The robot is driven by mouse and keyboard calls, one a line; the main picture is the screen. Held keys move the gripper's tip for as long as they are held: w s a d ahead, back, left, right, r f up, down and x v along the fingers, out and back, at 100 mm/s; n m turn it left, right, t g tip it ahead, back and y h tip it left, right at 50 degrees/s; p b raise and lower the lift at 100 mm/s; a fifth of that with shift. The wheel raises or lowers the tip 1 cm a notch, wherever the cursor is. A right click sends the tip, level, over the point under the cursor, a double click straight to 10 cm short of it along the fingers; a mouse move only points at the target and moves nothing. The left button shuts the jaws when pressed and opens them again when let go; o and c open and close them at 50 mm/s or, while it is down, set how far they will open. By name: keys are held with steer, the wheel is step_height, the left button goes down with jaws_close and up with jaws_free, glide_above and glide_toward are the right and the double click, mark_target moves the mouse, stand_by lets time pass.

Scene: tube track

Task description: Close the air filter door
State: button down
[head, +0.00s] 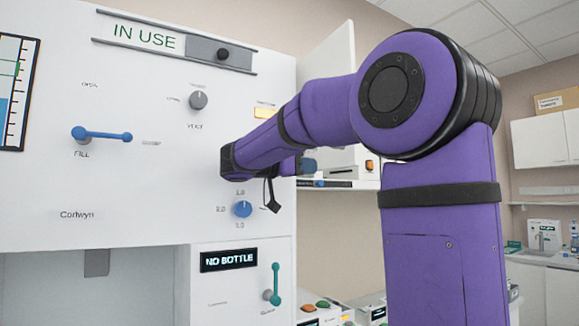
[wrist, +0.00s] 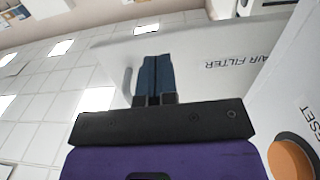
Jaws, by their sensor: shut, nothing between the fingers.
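The air filter door is a white panel with "AIR FILTER" lettering. In the wrist view the door (wrist: 205,50) lies beyond my gripper (wrist: 153,80), whose blue-grey fingers are shut and empty. A pale curved handle (wrist: 127,82) shows on the door, left of the fingers. Whether the fingertips touch the door I cannot tell. In the head view a white panel, seemingly this door (head: 328,50), stands out open from the right side of the white machine (head: 60,190).
The machine front carries a blue lever (head: 100,134), a grey knob (head: 198,100), a blue knob (head: 242,209) and a green lever (head: 275,284). An orange button (wrist: 293,158) is close on the right in the wrist view. Shelf equipment (head: 350,165) stands behind my arm.

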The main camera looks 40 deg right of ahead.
mark_target(330, 167)
steer(key=shift+x, duration=2.2)
